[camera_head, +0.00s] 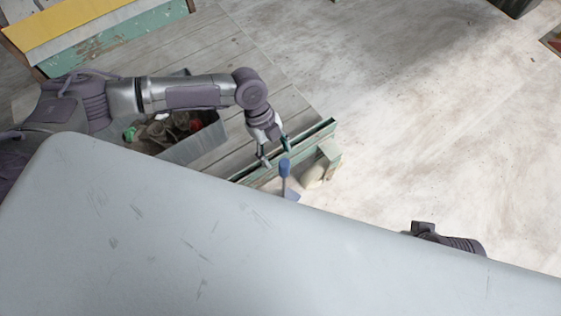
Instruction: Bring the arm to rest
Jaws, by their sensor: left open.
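My left arm comes in from the left and reaches over a grey wooden table. My left gripper (273,158) points down near the table's corner, with its two fingers apart and nothing seen between them. A blue-handled tool (285,170) stands upright close to the fingertips; I cannot tell whether they touch it. Of my right arm, only a dark part shows at the lower right, and its gripper is not in view.
A grey bin (196,143) holding brownish lumps, a red bit and a green bit stands on the wooden table (235,60), under my left arm. A yellow and teal board (85,22) is at the upper left. Pale floor (430,110) to the right is open.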

